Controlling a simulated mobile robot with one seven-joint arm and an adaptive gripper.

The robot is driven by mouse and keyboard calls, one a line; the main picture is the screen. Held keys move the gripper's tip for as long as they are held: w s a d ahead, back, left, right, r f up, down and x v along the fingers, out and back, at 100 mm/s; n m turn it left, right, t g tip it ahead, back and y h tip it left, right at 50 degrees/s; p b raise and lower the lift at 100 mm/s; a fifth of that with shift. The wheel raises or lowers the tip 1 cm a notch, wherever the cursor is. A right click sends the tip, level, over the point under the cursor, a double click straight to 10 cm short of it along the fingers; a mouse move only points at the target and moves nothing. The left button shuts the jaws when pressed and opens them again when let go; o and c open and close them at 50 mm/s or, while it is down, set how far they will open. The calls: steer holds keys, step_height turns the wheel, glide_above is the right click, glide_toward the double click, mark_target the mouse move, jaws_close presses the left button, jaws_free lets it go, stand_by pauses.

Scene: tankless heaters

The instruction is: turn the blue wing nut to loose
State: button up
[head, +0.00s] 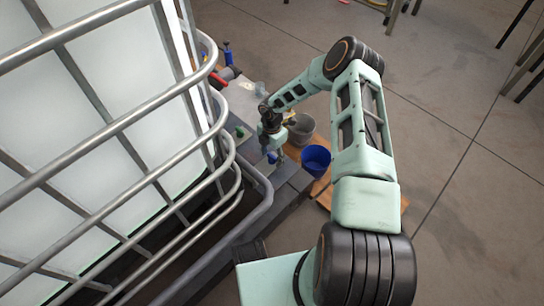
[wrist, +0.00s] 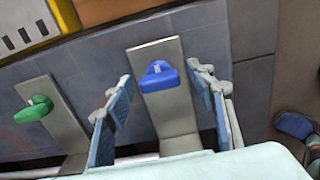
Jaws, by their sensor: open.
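The blue wing nut (wrist: 159,76) sits on an upright grey metal plate (wrist: 165,115) in the wrist view. My gripper (wrist: 160,88) is open, with one finger on the left of the nut and one on the right. Gaps show between the nut and both fingers, and nothing is held. In the head view my gripper (head: 273,150) points down at the grey ledge beside the caged tank, and the nut cannot be told apart from the fingers there.
A green wing nut (wrist: 33,109) is on a similar plate (wrist: 58,118) to the left. In the head view a blue bucket (head: 316,160) and a grey bucket (head: 302,128) stand close right of my gripper. The metal cage (head: 205,135) is left.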

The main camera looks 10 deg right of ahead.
steer(key=c, duration=1.2)
steer(key=shift+o, duration=0.2)
